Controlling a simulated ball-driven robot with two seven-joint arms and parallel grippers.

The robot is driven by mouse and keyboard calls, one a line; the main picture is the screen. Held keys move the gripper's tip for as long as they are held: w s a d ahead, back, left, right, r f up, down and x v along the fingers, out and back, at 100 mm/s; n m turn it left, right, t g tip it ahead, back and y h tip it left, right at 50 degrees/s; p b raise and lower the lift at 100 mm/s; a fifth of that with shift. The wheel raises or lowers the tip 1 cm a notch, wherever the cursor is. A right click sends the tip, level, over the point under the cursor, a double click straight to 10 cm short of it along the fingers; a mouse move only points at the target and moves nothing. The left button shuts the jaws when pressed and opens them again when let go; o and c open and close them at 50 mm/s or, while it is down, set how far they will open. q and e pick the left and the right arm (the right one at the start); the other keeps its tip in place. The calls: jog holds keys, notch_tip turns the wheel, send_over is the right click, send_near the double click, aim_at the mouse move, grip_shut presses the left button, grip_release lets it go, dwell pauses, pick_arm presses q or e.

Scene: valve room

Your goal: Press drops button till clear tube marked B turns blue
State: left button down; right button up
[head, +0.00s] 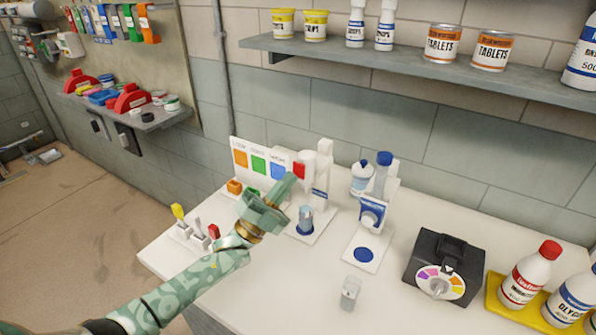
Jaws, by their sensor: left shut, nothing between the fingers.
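My left gripper (284,190) is shut and empty. It hangs over the white bench, in front of the colour chart and close to a white dispenser stand (322,168). A small tube with a bluish look (306,219) stands on that stand's base, just right of my gripper. A second white stand (371,212) with a blue label and a blue-capped bottle has a blue disc (363,254) on its base. A clear square tube (350,291) stands alone near the bench front. I cannot read a B on either tube. I cannot make out the drops button. My right gripper is out of view.
The colour chart (241,158) stands at the back. Coloured-tipped tools (179,212) stand at the left. A black tester with a colour dial (441,275) and bottles on a yellow tray (493,308) are at the right. A shelf (400,70) runs above.

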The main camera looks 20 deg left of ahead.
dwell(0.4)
pick_arm(q)
jog(key=shift+w+b, duration=0.3)
jog(key=shift+w, duration=0.15)
jog(key=shift+w+d+b, duration=0.1)
jog(key=shift+w+b, duration=0.25)
jog(key=shift+w, duration=0.1)
dwell(0.6)
jog(key=shift+s, duration=0.1)
jog(key=shift+s+p, duration=0.45)
jog(key=shift+s, duration=0.4)
jog(key=s, duration=0.1)
jog(key=s+p, duration=0.1)
jog(key=s, duration=0.1)
jog(key=s+a+p, duration=0.1)
jog(key=s, duration=0.1)
dwell(0.3)
